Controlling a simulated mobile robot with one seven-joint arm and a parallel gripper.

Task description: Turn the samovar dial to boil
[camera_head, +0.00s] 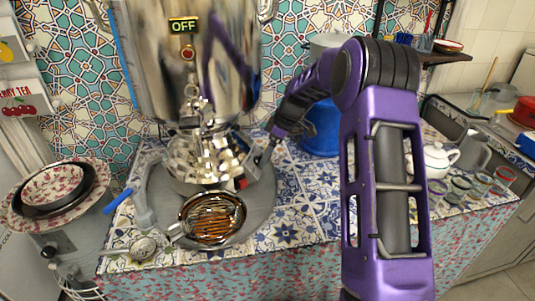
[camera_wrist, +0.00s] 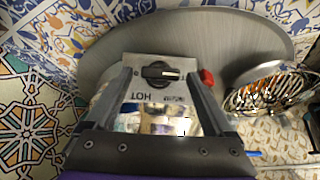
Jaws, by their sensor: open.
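The samovar (camera_head: 195,60) is a large shiny metal urn at the top of the head view, with a sign reading OFF (camera_head: 183,25) on it. In the wrist view its dial (camera_wrist: 160,73) is a black round knob with a white pointer mark toward the picture's right. It sits on a pale plate with upside-down lettering including HOT; the other word is too small to read surely. A red light (camera_wrist: 207,77) is right of the plate. My gripper (camera_wrist: 160,76) is open, its fingers on either side of the dial; contact is unclear. In the head view my gripper (camera_head: 257,160) is by the samovar's lower right.
A round grey tray (camera_head: 265,205) lies under the samovar, with a wire-topped bowl (camera_head: 212,218) at its front. Stacked bowls (camera_head: 55,188) stand left. A blue pot (camera_head: 320,128), white teapot (camera_head: 439,158) and several glasses (camera_head: 480,187) stand right.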

